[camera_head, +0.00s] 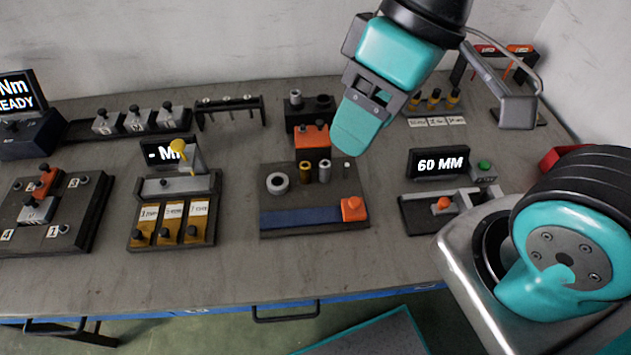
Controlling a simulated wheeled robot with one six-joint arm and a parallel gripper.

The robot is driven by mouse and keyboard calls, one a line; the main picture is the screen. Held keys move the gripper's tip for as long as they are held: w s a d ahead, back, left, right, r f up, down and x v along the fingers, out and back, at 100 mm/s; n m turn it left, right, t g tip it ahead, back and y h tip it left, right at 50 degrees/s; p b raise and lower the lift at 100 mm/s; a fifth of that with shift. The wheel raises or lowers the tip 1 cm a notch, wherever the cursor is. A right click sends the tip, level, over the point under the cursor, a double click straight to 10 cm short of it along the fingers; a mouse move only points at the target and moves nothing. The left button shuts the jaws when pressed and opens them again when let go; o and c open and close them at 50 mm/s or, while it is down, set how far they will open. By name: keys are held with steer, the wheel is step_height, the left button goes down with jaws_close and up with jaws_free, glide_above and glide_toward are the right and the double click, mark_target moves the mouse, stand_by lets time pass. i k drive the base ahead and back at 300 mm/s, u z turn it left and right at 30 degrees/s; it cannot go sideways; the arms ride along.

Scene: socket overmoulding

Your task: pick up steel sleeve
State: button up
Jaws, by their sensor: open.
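A small grey metal cylinder (324,170), which looks like the steel sleeve, stands upright on the dark fixture plate (334,236) in the middle of the table. A brass-coloured cylinder (305,172) stands just left of it, and a wide grey ring (277,183) lies further left. A thin light pin (346,169) is on its right. My gripper (357,130), with teal fingers, hangs in front of the table's back area, above and right of the grey cylinder. It is apart from the cylinder and holds nothing visible. Its fingers overlap in this view, so the gap is hidden.
An orange-topped block (311,138) stands behind the cylinders; an orange knob (353,208) is at the plate's front right. A "60 MM" display (440,163) stands right, a yellow-fronted fixture (172,210) left. Bare table lies between fixtures.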

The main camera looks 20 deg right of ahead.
mark_target(294, 93)
steer(key=k, duration=1.25)
steer(key=u, duration=0.95)
steer(key=i, duration=1.45)
steer(key=z, duration=0.6)
